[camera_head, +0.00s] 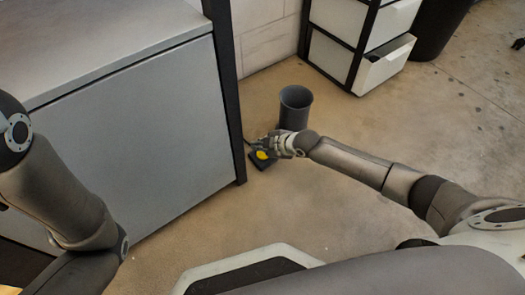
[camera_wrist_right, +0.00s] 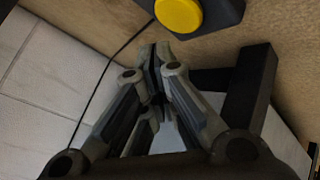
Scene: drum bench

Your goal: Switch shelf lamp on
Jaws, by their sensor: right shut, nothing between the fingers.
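A dark box (camera_head: 260,164) with a round yellow button (camera_head: 262,155) lies on the floor beside the post of the grey bench. In the right wrist view the yellow button (camera_wrist_right: 180,13) and the dark box (camera_wrist_right: 226,13) are at the top edge, partly cut off. My right gripper (camera_head: 263,144) is shut and empty, close to the button. In the right wrist view its fingertips (camera_wrist_right: 161,53) meet just below the button, with a visible gap in the picture. My left arm shows at the left, but its gripper is out of view. No shelf lamp is visible.
A grey bin (camera_head: 296,108) stands right behind my right gripper. A grey bench (camera_head: 150,140) with a dark post (camera_head: 226,90) is to the left. A thin cable (camera_wrist_right: 103,82) runs from the box. White drawers (camera_head: 372,50) stand at the back. Floor to the right is clear.

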